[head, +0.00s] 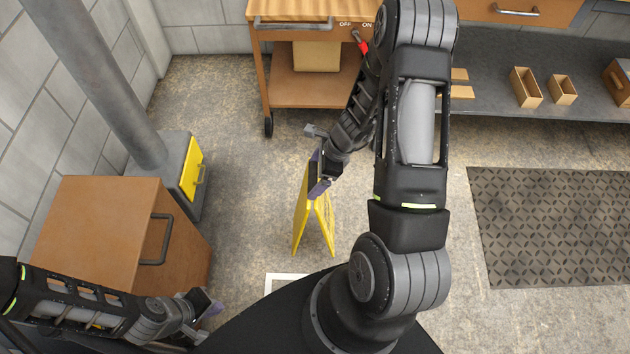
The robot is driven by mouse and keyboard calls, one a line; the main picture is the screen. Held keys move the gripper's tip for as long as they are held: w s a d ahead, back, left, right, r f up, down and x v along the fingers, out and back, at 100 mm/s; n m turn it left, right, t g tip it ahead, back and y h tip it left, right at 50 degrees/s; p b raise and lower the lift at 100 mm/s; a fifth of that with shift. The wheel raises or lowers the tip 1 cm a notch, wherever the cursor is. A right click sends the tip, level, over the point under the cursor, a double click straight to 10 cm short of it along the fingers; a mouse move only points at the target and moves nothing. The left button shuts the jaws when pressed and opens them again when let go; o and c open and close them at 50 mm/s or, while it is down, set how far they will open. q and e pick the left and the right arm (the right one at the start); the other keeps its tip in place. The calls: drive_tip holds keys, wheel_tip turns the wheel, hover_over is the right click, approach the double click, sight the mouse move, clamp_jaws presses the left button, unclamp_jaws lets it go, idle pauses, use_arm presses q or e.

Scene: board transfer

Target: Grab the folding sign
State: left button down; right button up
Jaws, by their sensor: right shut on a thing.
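The yellow folding sign (302,221) stands upright on the floor in the middle of the head view, its two panels spread apart at the bottom. My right gripper (319,176) is at the top of the sign and is shut on its upper edge. The fingers hide part of the sign's top. My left gripper (208,307) is low at the left, away from the sign, beside the brown cabinet. Its fingertips are small and partly unclear, so I cannot tell whether it is open.
A brown cabinet (95,225) with a dark handle stands at the left. A wheeled cart (300,98) stands behind the sign. A dark patterned mat (555,220) lies at the right. A grey shelf (500,90) carries several small boxes. The floor around the sign is clear.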

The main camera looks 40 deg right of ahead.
drive_tip(key=shift+r, duration=1.45)
